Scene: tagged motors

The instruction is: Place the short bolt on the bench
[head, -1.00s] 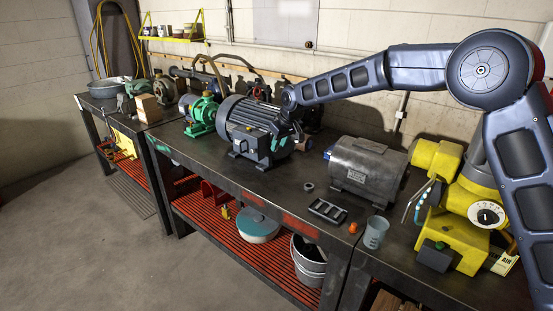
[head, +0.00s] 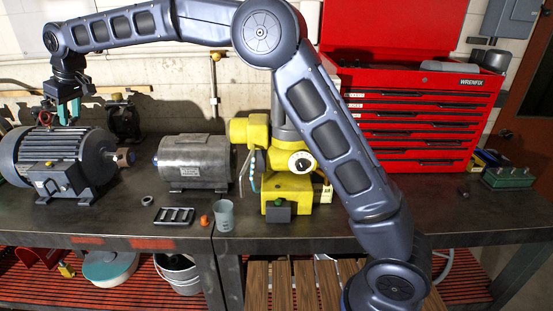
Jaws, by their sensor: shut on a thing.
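My gripper (head: 68,112), with teal fingers pointing down, is at the upper left, just above or behind the large dark finned motor (head: 50,148). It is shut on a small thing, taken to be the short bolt. That thing is too small and too hidden by the fingers to make out. The bench (head: 118,212) has a dark, worn top and runs across the picture. A bare stretch of it lies in front of the motor, below and clear of my gripper.
A grey cylindrical motor (head: 192,162), a yellow machine (head: 290,180) and a red tool chest (head: 400,130) stand along the bench. A ring (head: 147,201), a slotted black tray (head: 175,216), an orange piece (head: 204,220) and a blue-grey cup (head: 224,215) lie near the front edge.

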